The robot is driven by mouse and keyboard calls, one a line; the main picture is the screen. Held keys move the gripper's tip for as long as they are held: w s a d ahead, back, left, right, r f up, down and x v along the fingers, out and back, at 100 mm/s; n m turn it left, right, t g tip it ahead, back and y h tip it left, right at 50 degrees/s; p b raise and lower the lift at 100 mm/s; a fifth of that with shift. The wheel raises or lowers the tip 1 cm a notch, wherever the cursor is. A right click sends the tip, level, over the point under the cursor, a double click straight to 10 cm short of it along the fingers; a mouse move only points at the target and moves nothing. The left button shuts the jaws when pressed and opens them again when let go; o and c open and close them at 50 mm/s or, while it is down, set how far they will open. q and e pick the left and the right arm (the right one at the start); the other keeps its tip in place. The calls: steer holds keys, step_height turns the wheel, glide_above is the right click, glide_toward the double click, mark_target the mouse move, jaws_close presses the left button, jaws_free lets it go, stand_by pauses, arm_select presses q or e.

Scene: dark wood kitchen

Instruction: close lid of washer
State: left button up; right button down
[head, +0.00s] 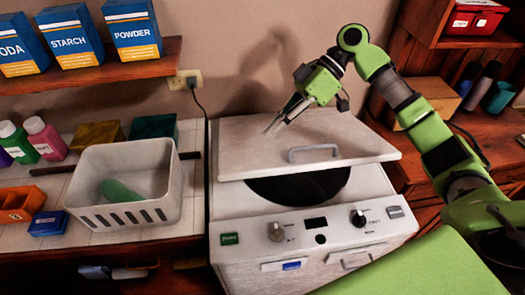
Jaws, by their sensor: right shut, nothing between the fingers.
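The white washer (310,240) stands in the middle of the head view, with knobs and a small dark display on its front panel. Its lid (250,148) is partly open and tilted, with a grey handle (313,153) near its front edge. The dark drum opening (300,186) shows below the lid's front edge. My right gripper (275,126) is shut and empty, just above the lid's left-middle part. I cannot tell whether its fingertips touch the lid. My left gripper is not in view.
A white basket (125,215) holding a green cloth stands on the tiled counter left of the washer. A shelf with boxes (133,30) hangs above. Wooden shelving (450,60) stands at the right, behind my right arm.

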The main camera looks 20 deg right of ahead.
mark_target(251, 169)
steer(key=p+x, duration=0.1)
steer(key=x, duration=0.2)
steer(key=shift+s+a+f, duration=0.1)
steer(key=shift+a, duration=0.15)
steer(key=f, duration=0.1)
steer(key=f+p, duration=0.1)
steer(key=s+f+p, duration=0.1)
steer(key=shift+a+f, duration=0.15)
steer(key=shift+a, duration=0.25)
steer(key=shift+s+f, duration=0.15)
steer(key=shift+f, duration=0.4)
